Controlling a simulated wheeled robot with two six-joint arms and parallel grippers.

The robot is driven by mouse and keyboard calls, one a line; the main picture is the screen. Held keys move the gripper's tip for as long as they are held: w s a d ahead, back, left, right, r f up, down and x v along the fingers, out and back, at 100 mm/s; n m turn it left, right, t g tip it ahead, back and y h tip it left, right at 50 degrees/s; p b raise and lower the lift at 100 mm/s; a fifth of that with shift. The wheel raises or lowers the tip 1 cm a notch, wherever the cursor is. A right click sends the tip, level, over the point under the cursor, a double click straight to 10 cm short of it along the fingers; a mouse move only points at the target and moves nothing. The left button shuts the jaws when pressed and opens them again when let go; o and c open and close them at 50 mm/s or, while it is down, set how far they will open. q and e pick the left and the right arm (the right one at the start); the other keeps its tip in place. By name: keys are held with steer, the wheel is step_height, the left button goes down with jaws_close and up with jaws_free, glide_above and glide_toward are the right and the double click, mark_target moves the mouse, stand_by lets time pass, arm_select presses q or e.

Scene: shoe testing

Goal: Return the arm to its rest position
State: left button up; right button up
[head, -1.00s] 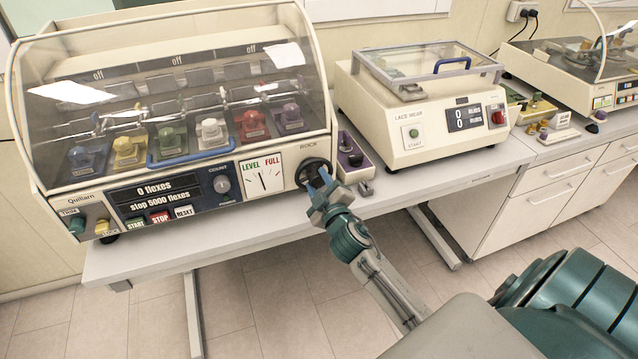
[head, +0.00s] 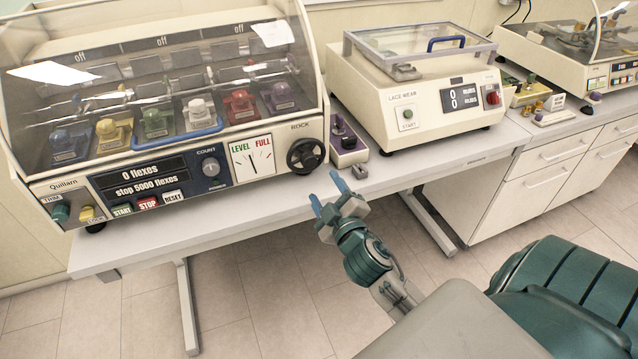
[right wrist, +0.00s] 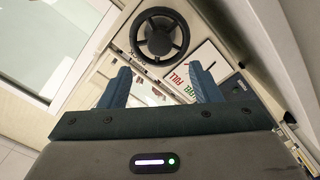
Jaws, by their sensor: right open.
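My right gripper (head: 327,194) is open and empty in the head view, in front of the table's front edge and below the black ROCK handwheel (head: 306,156). Its two blue fingers also show spread apart in the right wrist view (right wrist: 162,85), with the handwheel (right wrist: 160,36) beyond them and a clear gap between. The handwheel sits on the lower right front of the flex machine (head: 275,150). My left gripper is not in the head view.
A purple-topped box (head: 347,145) stands right of the handwheel. The lace wear machine (head: 425,110) is farther right on the table (head: 230,205). White drawers (head: 555,170) stand at the right. Open floor (head: 265,300) lies in front of the table.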

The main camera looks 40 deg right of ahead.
steer(key=shift+s+a, duration=0.15)
steer(key=shift+s, duration=0.4)
step_height(320, 180, down, 26)
steer(key=d+r+m+g, duration=0.1)
steer(key=d+g, duration=0.1)
steer(key=g, duration=0.3)
steer(key=s+f+m+g+y, duration=0.15)
steer(key=s+f, duration=0.25)
steer(key=f, duration=0.5)
steer(key=s+f+g, duration=0.3)
steer(key=s+f, duration=0.1)
steer(key=f, duration=0.5)
steer(key=s+a+f+m+g, duration=0.1)
steer(key=s+f+g, duration=0.1)
steer(key=s+f, duration=0.5)
steer(key=s+a+f+m+g+y, duration=0.1)
steer(key=s+a+f+g, duration=0.1)
steer(key=s+f, duration=0.6)
steer(key=s+a+f+m+g, duration=0.1)
steer(key=s+f, duration=0.6)
steer(key=s, duration=1)
steer(key=shift+s+a+f+m+g+y+b, duration=0.3)
steer(key=shift+m+g, duration=0.25)
steer(key=shift+g, duration=0.4)
steer(key=shift+w, duration=0.1)
